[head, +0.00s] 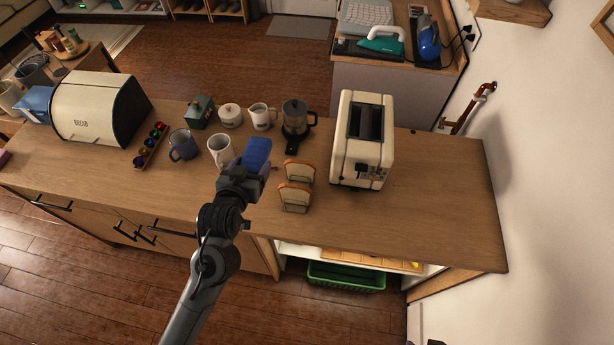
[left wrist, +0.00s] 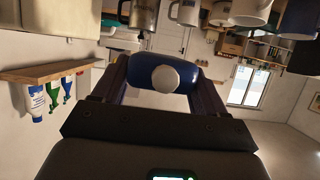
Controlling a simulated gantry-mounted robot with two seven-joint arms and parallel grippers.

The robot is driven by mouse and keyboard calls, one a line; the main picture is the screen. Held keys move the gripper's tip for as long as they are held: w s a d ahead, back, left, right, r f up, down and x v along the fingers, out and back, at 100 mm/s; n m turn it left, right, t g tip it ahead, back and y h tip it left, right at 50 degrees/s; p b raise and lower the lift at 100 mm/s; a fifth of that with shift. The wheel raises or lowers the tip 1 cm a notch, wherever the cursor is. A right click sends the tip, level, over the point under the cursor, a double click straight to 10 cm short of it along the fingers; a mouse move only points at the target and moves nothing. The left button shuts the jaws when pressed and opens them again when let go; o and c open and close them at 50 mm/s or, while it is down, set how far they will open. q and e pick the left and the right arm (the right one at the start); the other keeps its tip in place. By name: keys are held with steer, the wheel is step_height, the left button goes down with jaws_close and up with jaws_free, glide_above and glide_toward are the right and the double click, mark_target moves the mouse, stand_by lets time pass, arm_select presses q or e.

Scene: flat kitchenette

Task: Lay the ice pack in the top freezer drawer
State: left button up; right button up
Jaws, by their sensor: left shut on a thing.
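My left gripper (head: 246,172) is shut on a blue object with a pale round cap, which I take to be the ice pack (head: 257,151). In the left wrist view the ice pack (left wrist: 135,76) lies between the two dark fingers, its cap facing the camera. In the head view the gripper and pack appear over the counter, by the white mug and toast holders; their height above it is hard to judge. No freezer or freezer drawer shows. My right gripper does not show.
The wooden counter (head: 435,215) holds a toaster (head: 350,150), toast slices in holders (head: 296,193), a white mug (head: 219,150), a blue mug (head: 183,145), a French press (head: 295,120) and a bread box (head: 92,108). A green basket (head: 345,278) sits below. The counter's right end is clear.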

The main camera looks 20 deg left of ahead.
arm_select(q)
steer(key=shift+f, duration=0.1)
steer(key=shift+w+f, duration=0.1)
steer(key=shift+f, duration=0.1)
steer(key=b, duration=0.2)
glide_above(264, 205)
step_height(264, 205, down, 13)
steer(key=shift+f, duration=2.35)
steer(key=shift+f+b, duration=0.15)
steer(key=shift+b, duration=0.15)
steer(key=o, duration=1.1)
steer(key=shift+a, duration=0.1)
